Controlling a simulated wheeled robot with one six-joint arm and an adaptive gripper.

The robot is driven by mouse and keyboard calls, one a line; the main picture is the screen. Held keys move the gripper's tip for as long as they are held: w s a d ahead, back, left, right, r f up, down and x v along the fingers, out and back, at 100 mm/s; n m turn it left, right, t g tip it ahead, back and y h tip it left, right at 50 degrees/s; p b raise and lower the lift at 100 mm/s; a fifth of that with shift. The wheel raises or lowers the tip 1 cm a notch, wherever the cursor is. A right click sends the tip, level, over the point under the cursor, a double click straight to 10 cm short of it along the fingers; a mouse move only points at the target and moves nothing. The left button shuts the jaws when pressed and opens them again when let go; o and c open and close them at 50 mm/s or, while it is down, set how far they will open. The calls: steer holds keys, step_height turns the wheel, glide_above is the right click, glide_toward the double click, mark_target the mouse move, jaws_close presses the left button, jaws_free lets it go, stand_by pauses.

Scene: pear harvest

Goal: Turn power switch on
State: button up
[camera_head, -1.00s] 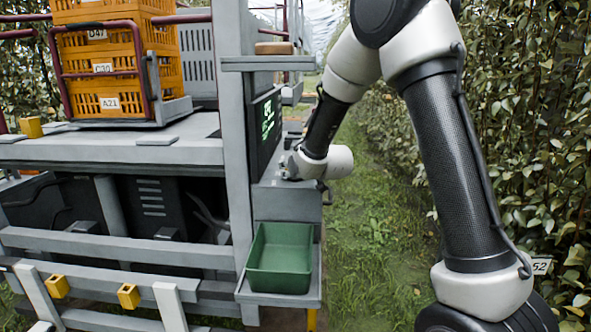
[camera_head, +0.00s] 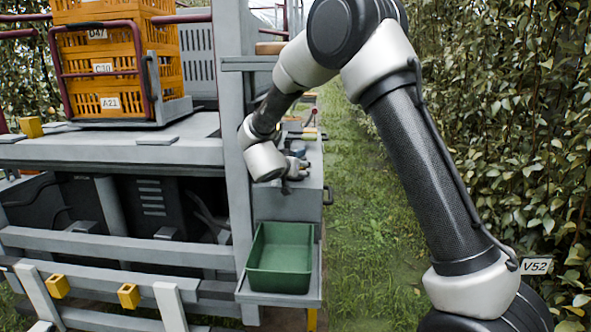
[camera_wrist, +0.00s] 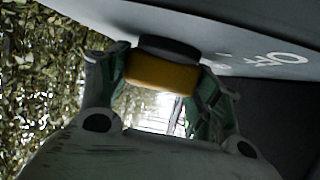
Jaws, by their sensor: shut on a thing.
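The power switch (camera_wrist: 162,75) is a yellow block-shaped handle on a dark round base against a grey panel (camera_wrist: 225,35) in the wrist view. My gripper (camera_wrist: 158,70) has one finger on each side of the yellow handle and is shut on it. In the head view my gripper (camera_head: 297,168) is low over the grey console beside the machine's post, and the switch itself cannot be made out there.
A green bin (camera_head: 281,258) sits on a shelf below the console. A grey post (camera_head: 236,150) stands close left of my wrist. Orange crates (camera_head: 110,70) are stacked on the machine at the left. A grass lane (camera_head: 365,230) is free at right, beside a hedge (camera_head: 510,150).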

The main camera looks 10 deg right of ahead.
steer(key=shift+m+g+h, duration=0.9)
steer(key=shift+m+h, duration=0.4)
steer(key=shift+r+m, duration=0.1)
steer(key=shift+m, duration=0.2)
steer(key=o, duration=1)
steer(key=v, duration=1.2)
steer(key=shift+w+a, duration=0.2)
